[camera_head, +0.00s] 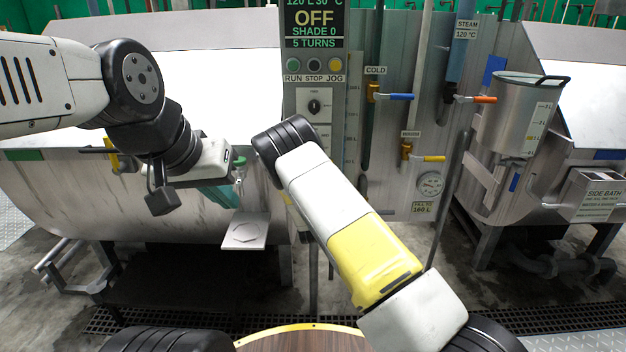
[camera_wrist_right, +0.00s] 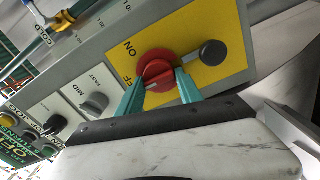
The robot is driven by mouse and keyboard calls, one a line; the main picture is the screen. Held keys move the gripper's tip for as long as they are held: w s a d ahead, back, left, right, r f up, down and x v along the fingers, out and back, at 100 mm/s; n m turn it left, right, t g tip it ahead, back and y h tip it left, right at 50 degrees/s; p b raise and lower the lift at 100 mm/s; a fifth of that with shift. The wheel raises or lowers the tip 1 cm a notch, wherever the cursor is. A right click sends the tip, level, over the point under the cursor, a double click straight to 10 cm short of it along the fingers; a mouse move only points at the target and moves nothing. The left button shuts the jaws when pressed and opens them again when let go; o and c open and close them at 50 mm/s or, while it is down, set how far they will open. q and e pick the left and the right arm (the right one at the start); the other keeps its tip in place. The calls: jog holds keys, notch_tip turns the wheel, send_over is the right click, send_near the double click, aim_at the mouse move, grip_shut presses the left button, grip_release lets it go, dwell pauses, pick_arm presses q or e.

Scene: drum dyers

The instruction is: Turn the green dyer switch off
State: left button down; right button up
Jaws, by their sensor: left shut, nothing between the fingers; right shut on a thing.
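The red rotary switch (camera_wrist_right: 157,72) sits on a yellow plate (camera_wrist_right: 205,45) marked ON and OFF, in the right wrist view. The teal fingers of my right gripper (camera_wrist_right: 160,88) are closed on the two sides of its red knob. The knob's exact setting is hard to read. In the head view my right arm hides this switch and gripper. The display (camera_head: 314,22) on the grey control panel reads OFF, SHADE 0, 5 TURNS. My left gripper (camera_head: 226,194) is shut and empty in front of the left drum dyer (camera_head: 90,185), which has a green patch.
RUN, STOP and JOG buttons (camera_head: 314,65) and a black knob (camera_head: 314,105) are on the panel. Blue, orange and yellow valve levers (camera_head: 398,97) stick out to the right, near a steel bucket (camera_head: 510,115). A small plate (camera_head: 246,230) juts out below my left gripper.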

jog(key=o, duration=1.4)
jog(key=shift+c, duration=0.2)
jog(key=shift+s, duration=0.1)
jog(key=s, duration=0.7)
jog(key=shift+s, duration=0.35)
